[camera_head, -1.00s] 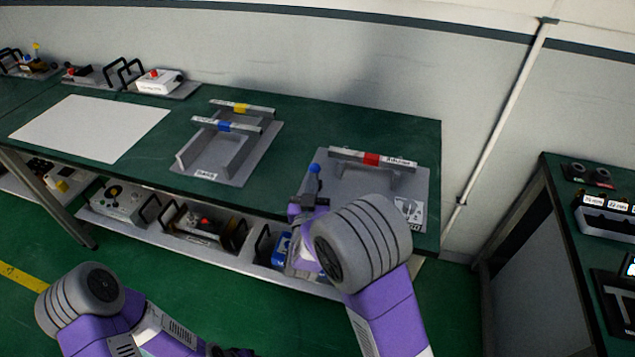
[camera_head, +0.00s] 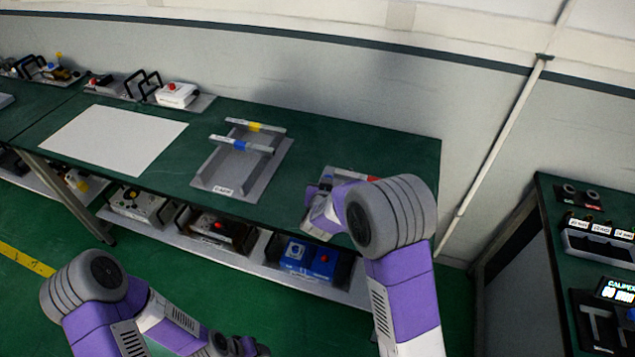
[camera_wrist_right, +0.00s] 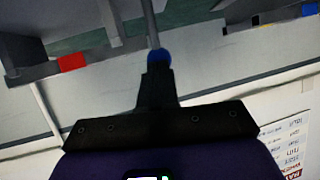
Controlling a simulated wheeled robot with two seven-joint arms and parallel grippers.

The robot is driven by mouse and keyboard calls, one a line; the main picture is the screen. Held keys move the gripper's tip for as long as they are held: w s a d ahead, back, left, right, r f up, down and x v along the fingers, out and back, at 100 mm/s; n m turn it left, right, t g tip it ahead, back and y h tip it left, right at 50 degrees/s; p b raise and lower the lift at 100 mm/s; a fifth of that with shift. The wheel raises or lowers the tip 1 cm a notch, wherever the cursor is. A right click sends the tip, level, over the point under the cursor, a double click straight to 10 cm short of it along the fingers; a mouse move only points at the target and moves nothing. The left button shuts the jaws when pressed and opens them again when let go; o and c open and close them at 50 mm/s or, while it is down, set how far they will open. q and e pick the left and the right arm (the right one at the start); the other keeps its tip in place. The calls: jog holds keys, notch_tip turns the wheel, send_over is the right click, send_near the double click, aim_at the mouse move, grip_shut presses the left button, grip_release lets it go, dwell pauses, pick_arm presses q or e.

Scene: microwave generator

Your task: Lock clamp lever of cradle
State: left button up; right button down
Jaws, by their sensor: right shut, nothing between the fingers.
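The cradle (camera_head: 346,174) with the red-marked bar is at the right end of the green bench, mostly hidden behind my right arm in the head view. In the right wrist view, its red mark (camera_wrist_right: 72,62) shows at upper left. The clamp lever's blue knob (camera_wrist_right: 158,57) is right at the tip of my right gripper (camera_wrist_right: 157,72), with the grey rod (camera_wrist_right: 150,22) running up behind it. The gripper is shut with nothing between its fingers; contact with the knob cannot be told. My left arm is low at the left; its gripper's jaws (camera_head: 237,346) are not clear.
A second cradle (camera_head: 215,183) with yellow and blue marks stands left of it, beside a white sheet (camera_head: 115,138). Boxes, including a blue one (camera_head: 308,257), sit on the lower shelf. Another bench (camera_head: 590,185) is at the right. The wall is close behind.

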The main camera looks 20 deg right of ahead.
jog(key=shift+w+d+r, duration=0.15)
jog(key=shift+d+r, duration=0.05)
dwell(0.5)
jog(key=p+v, duration=0.3)
jog(key=v, duration=1.1)
jog(key=shift+r, duration=0.35)
jog(key=shift+w, duration=0.2)
jog(key=shift+a, duration=0.1)
